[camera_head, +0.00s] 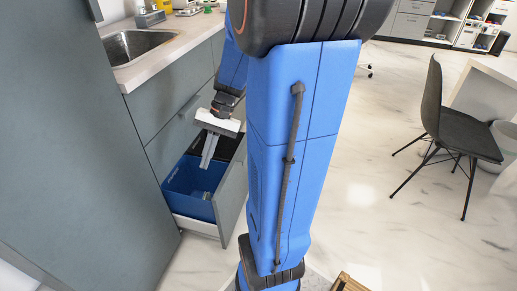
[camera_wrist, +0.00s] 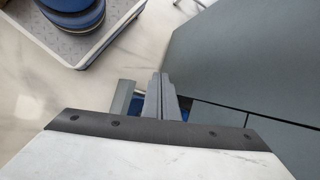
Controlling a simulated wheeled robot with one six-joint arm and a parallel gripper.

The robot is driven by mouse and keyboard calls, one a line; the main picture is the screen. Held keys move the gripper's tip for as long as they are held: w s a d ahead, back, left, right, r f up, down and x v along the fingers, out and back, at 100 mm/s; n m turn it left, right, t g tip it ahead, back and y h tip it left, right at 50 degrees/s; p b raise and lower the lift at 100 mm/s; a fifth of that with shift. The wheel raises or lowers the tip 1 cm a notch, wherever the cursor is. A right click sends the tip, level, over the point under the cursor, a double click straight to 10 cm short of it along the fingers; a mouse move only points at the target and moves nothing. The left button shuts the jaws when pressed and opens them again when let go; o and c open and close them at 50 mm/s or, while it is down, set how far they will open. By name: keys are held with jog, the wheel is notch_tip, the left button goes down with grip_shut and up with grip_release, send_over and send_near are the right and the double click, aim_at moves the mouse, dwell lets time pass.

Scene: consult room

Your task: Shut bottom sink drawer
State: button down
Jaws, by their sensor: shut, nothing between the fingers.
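The bottom sink drawer (camera_head: 231,194) is pulled out from the grey sink cabinet in the head view, with its grey front facing right. A blue bin (camera_head: 187,201) and a dark bin (camera_head: 212,147) sit inside it. My gripper (camera_head: 206,164) is over the drawer with its fingers pointing down, shut and empty. In the wrist view the shut fingers (camera_wrist: 160,76) point away from the camera, with the drawer front (camera_wrist: 123,97) just left of them and a bit of blue bin (camera_wrist: 185,108) to their right. I cannot tell whether the fingers touch anything.
The sink (camera_head: 133,46) and worktop (camera_head: 160,57) are above the drawer. A tall grey cabinet (camera_head: 75,140) stands at left. A black chair (camera_head: 445,125) and white table (camera_head: 487,95) are at right. Marble floor (camera_head: 370,205) is clear between chair and my arm.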

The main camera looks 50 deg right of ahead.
jog(key=w+d+f+m+t+y, duration=0.1)
jog(key=d+f+m+t+y, duration=0.3)
jog(key=d, duration=0.6)
jog(key=w+d+f+m+t+y, duration=0.1)
jog(key=w+d+f+m+t, duration=0.1)
jog(key=d+f+m, duration=0.55)
jog(key=s+d+f+m+t+h, duration=0.2)
jog(key=s+d+f+m+t, duration=0.3)
jog(key=d, duration=0.5)
jog(key=s+d+f+m+t+h, duration=0.2)
jog(key=s+d+f+m+t, duration=0.25)
jog(key=d, duration=0.55)
jog(key=x, duration=1.2)
jog(key=shift+w+r+t, duration=0.35)
jog(key=shift+w+r, duration=0.05)
jog(key=shift+r, duration=0.05)
jog(key=x, duration=2.4)
jog(key=shift+d, duration=0.25)
jog(key=shift+w, duration=0.25)
